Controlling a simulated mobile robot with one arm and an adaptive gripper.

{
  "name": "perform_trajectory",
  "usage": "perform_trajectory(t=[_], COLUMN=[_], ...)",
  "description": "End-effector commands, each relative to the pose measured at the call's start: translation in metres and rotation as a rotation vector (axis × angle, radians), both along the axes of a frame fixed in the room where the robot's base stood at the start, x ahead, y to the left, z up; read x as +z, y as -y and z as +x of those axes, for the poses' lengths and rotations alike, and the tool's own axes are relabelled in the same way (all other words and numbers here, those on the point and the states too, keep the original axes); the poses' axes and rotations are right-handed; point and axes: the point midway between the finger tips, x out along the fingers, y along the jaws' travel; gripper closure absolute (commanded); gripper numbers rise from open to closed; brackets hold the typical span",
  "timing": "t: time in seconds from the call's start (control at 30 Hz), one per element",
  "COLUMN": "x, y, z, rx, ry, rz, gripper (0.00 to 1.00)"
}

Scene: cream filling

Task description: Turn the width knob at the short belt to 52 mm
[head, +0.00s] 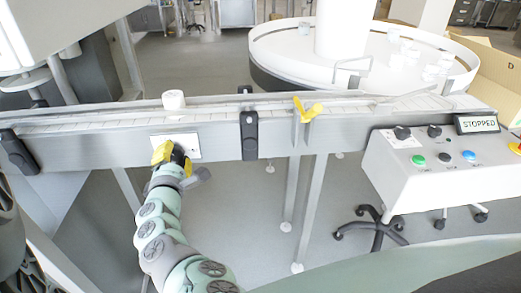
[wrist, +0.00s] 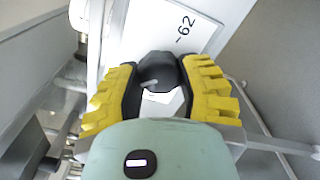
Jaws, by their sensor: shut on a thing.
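The width knob (wrist: 157,72) is black with a light pointer mark, seen in the wrist view between my yellow finger pads. My gripper (wrist: 159,88) is shut on it, one finger on each side. The pointer mark points to the lower left in that view. A white scale plate (wrist: 181,32) behind the knob shows "62" at the upper right; its other numbers are hidden. In the head view my gripper (head: 172,155) is at the front of the short belt (head: 220,108), over the left part of the scale plate (head: 188,146), and largely hides the knob.
A white jar (head: 173,99) stands on the belt above the plate. A control box (head: 440,160) with a "STOPPED" sign (head: 477,123) is at the right. A round table (head: 400,65) stands behind.

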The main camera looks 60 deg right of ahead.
Motion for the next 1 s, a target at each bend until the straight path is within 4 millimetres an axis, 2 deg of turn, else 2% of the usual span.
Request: perform_trajectory(t=[0.03, 0.5, 1.0], x=[-0.0051, -0.0026, -0.0024], y=[0.0007, 0.0011, 0.0014], z=[-0.0013, -0.0012, -0.0017], rx=[-0.003, -0.004, -0.006], ry=[0.035, 0.269, 0.32], rz=[0.033, 0.235, 0.281], gripper=[0.97, 0.97, 0.97])
